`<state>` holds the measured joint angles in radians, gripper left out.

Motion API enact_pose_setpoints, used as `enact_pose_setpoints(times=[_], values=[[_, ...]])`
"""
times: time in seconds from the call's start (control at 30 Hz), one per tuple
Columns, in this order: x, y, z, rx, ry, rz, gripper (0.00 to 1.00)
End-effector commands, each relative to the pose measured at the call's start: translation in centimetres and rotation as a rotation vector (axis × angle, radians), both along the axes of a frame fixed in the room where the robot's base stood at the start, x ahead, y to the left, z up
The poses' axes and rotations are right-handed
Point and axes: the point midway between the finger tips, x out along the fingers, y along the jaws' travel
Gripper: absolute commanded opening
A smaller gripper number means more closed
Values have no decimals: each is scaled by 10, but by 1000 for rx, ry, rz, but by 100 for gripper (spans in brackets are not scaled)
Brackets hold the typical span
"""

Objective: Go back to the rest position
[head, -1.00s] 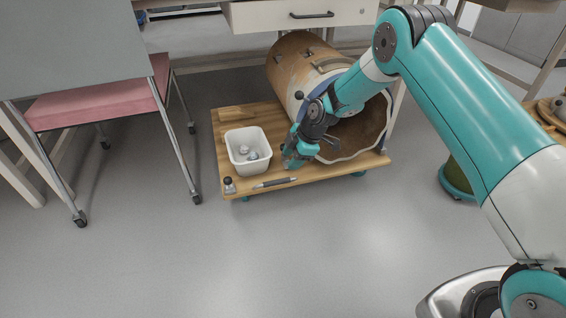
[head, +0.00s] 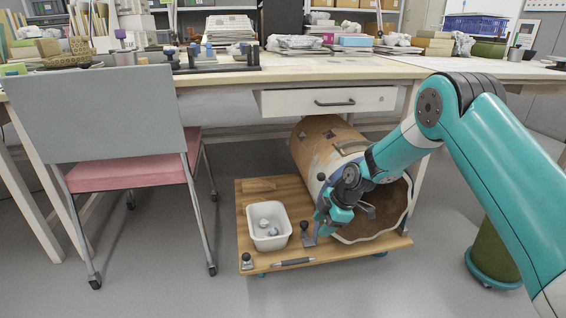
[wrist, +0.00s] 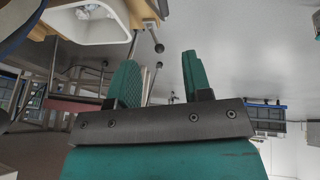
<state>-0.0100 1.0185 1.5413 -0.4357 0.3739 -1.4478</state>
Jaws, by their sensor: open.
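My gripper (head: 322,224) is at the end of my teal arm, in front of the open mouth of a large brown and white jar (head: 318,150) lying on its side. In the wrist view my gripper (wrist: 160,78) shows two teal fingers apart with nothing between them. A small dark tool with a round knob (head: 306,236) stands on the wooden platform just left of the fingers; I cannot tell whether they touch it. The jar's lower side is partly hidden by my arm.
The low wooden platform (head: 250,205) carries a white bin (head: 268,240) with small pieces, a grey pen-like tool (head: 293,262) and a small dark-topped item (head: 247,261). A pink-seated chair (head: 130,174) stands left. The cluttered table (head: 220,77) with a drawer (head: 330,101) overhangs the jar.

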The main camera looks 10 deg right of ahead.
Motion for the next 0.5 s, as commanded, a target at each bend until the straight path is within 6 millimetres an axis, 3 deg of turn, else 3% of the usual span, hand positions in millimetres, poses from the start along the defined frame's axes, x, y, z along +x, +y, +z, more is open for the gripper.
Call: enact_pose_setpoints(times=[0.17,0.3,0.5], values=[[-30,20,87,23,70,-119,45],[-87,38,172,43,177,-285,45],[-191,52,265,55,325,-531,45]])
